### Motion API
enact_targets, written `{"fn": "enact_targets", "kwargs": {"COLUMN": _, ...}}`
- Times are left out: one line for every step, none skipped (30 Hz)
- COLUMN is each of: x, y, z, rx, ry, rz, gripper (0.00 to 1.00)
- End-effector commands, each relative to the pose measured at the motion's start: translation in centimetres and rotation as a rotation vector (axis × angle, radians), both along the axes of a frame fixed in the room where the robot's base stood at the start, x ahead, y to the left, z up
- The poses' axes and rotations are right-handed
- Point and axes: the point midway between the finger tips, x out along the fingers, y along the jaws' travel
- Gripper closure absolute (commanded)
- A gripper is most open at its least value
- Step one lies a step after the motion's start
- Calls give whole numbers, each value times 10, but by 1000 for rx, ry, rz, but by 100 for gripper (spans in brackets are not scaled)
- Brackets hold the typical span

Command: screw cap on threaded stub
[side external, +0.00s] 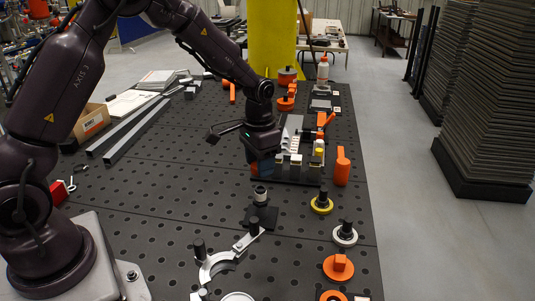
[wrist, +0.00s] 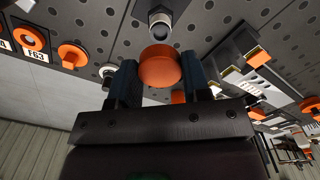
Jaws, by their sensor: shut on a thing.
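My gripper (side external: 262,168) is above the black perforated table in the side view. In the wrist view its two fingers (wrist: 160,80) are shut on a round orange cap (wrist: 160,66), one on each side. The cap is mostly hidden by the fingers in the side view. The threaded stub (side external: 260,194) stands upright on a square black base (side external: 261,217), just below my gripper. In the wrist view the metal stub (wrist: 160,26) shows just beyond the cap. The cap appears apart from the stub.
A rack of small parts (side external: 298,160) stands close behind my gripper. Yellow (side external: 321,205), white (side external: 345,236) and orange (side external: 338,267) round pieces line the right edge. A silver curved clamp (side external: 216,266) lies in front of the stub. Grey bars (side external: 137,133) lie at the left.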

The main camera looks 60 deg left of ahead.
Motion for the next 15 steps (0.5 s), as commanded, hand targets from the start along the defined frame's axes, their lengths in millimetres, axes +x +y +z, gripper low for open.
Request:
{"fn": "enact_targets", "kwargs": {"x": 1, "y": 0, "z": -3, "rx": 0, "ry": 1, "rz": 1, "gripper": 79}}
{"fn": "enact_targets", "kwargs": {"x": 1, "y": 0, "z": -5, "rx": 0, "ry": 2, "rz": 1, "gripper": 79}}
{"fn": "enact_targets", "kwargs": {"x": 0, "y": 0, "z": -8, "rx": 0, "ry": 2, "rz": 1, "gripper": 79}}
{"fn": "enact_targets", "kwargs": {"x": 0, "y": 0, "z": -11, "rx": 0, "ry": 2, "rz": 1, "gripper": 79}}
{"fn": "enact_targets", "kwargs": {"x": 1, "y": 0, "z": -14, "rx": 0, "ry": 2, "rz": 1, "gripper": 79}}
{"fn": "enact_targets", "kwargs": {"x": 0, "y": 0, "z": -18, "rx": -1, "ry": 2, "rz": 1, "gripper": 79}}
{"fn": "enact_targets", "kwargs": {"x": 0, "y": 0, "z": -21, "rx": -1, "ry": 3, "rz": 1, "gripper": 79}}
{"fn": "enact_targets", "kwargs": {"x": 0, "y": 0, "z": -24, "rx": -1, "ry": 3, "rz": 1, "gripper": 79}}
{"fn": "enact_targets", "kwargs": {"x": 1, "y": 0, "z": -28, "rx": 0, "ry": 2, "rz": 1, "gripper": 79}}
{"fn": "enact_targets", "kwargs": {"x": 1, "y": 0, "z": -29, "rx": 0, "ry": 1, "rz": 1, "gripper": 79}}
{"fn": "enact_targets", "kwargs": {"x": 1, "y": 0, "z": -28, "rx": 0, "ry": 0, "rz": 3, "gripper": 79}}
{"fn": "enact_targets", "kwargs": {"x": 1, "y": 0, "z": -28, "rx": 0, "ry": -1, "rz": 15, "gripper": 79}}
{"fn": "enact_targets", "kwargs": {"x": 1, "y": 0, "z": -28, "rx": 0, "ry": -1, "rz": 36, "gripper": 79}}
{"fn": "enact_targets", "kwargs": {"x": 1, "y": 0, "z": -28, "rx": 1, "ry": 0, "rz": 67, "gripper": 79}}
{"fn": "enact_targets", "kwargs": {"x": 1, "y": 0, "z": -28, "rx": 2, "ry": 0, "rz": 126, "gripper": 79}}
